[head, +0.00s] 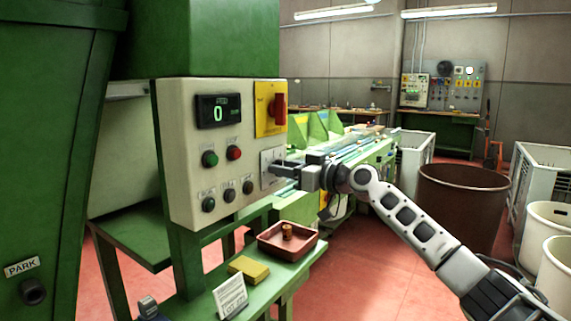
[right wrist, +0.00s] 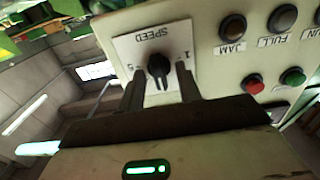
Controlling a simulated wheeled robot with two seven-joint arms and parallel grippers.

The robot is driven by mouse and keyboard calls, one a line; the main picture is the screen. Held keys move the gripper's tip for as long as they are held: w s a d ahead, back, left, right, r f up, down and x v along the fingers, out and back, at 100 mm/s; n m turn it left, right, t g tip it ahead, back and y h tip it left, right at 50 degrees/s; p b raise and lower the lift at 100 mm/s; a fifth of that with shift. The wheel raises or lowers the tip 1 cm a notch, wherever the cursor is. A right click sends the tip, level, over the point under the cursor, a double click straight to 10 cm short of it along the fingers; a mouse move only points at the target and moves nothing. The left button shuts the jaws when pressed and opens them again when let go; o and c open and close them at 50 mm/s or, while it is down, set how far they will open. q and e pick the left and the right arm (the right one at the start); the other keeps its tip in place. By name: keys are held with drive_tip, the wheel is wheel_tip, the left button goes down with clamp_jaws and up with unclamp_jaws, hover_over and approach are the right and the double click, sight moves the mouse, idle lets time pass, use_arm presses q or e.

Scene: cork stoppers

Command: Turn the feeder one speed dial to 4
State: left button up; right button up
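The speed dial (right wrist: 158,66) is a black knob on a white plate (right wrist: 124,46), which appears upside down in the right wrist view with SPEED, 1 and 5 legible. I cannot read where its pointer stands. My right gripper (right wrist: 160,84) is open, with one finger on each side of the knob and apparent gaps beside it. In the head view my right gripper (head: 284,170) is at the plate (head: 267,158) and hides the knob. The cream control panel (head: 184,130) carries a display (head: 219,111) reading a green 0. My left gripper is not identifiable.
The panel also has a red switch on a yellow plate (head: 263,120), a green button (head: 209,159), a red button (head: 234,153) and several dark buttons below. A red tray (head: 268,250) holding a cork, a yellow block (head: 249,269) and a white card (head: 230,296) sit below.

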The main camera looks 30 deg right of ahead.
use_arm(q)
drive_tip(key=shift+f, duration=0.1)
drive_tip(key=shift+s, duration=0.1)
use_arm(e)
drive_tip(key=c, duration=0.7)
use_arm(q)
drive_tip(key=p, duration=0.1)
drive_tip(key=r+p, duration=0.1)
drive_tip(key=shift+s+a+p, duration=0.15)
drive_tip(key=shift+a+p, duration=0.1)
drive_tip(key=shift+p, duration=0.05)
use_arm(e)
drive_tip(key=m, duration=0.9)
drive_tip(key=shift+w+d+m, duration=0.1)
drive_tip(key=shift+d+m, duration=0.05)
drive_tip(key=shift+m, duration=0.15)
use_arm(q)
drive_tip(key=shift+r+m, duration=0.1)
drive_tip(key=shift+m, duration=0.2)
use_arm(e)
drive_tip(key=shift+f, duration=0.1)
